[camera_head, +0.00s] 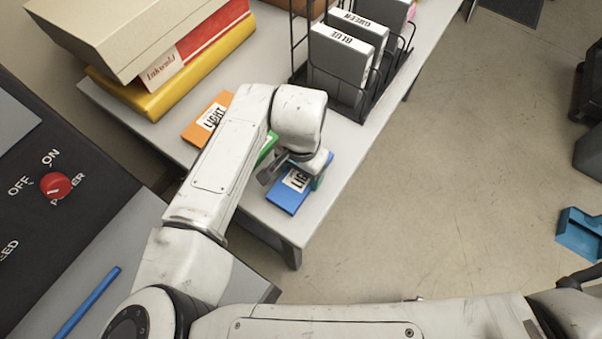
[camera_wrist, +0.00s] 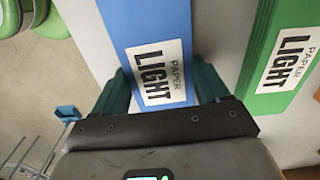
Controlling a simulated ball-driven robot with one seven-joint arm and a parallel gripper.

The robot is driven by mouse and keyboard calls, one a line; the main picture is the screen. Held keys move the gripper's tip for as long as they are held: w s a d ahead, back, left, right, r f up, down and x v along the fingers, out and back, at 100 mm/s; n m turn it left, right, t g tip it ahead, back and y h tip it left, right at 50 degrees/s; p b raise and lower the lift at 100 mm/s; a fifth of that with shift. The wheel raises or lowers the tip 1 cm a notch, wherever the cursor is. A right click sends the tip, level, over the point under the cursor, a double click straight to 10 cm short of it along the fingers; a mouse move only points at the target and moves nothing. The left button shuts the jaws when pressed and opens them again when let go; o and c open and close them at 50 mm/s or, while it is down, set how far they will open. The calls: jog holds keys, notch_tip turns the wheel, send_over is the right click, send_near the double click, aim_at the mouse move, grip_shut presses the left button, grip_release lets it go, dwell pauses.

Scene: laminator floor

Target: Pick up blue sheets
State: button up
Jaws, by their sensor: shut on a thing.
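The blue sheets (camera_head: 287,199) are a flat blue packet with a white "LIGHT" label at the front end of the grey table. The packet also shows in the wrist view (camera_wrist: 150,28), with a "PAPER LIGHT" label. My gripper (camera_head: 300,172) is over the packet in the head view. In the wrist view its dark green fingers (camera_wrist: 164,84) stand on both long sides of the packet, shut on it. The packet seems still at table level; whether it is lifted I cannot tell.
A green packet (camera_wrist: 268,45) lies beside the blue one, mostly hidden by my arm in the head view. An orange packet (camera_head: 193,136) lies farther back. A wire rack (camera_head: 372,106) holds grey holders labelled "BLUE" and "GREEN". Boxes (camera_head: 158,92) are stacked at the back left.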

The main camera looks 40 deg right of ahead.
jog(key=c, duration=0.4)
jog(key=shift+c, duration=0.4)
jog(key=shift+r, duration=0.15)
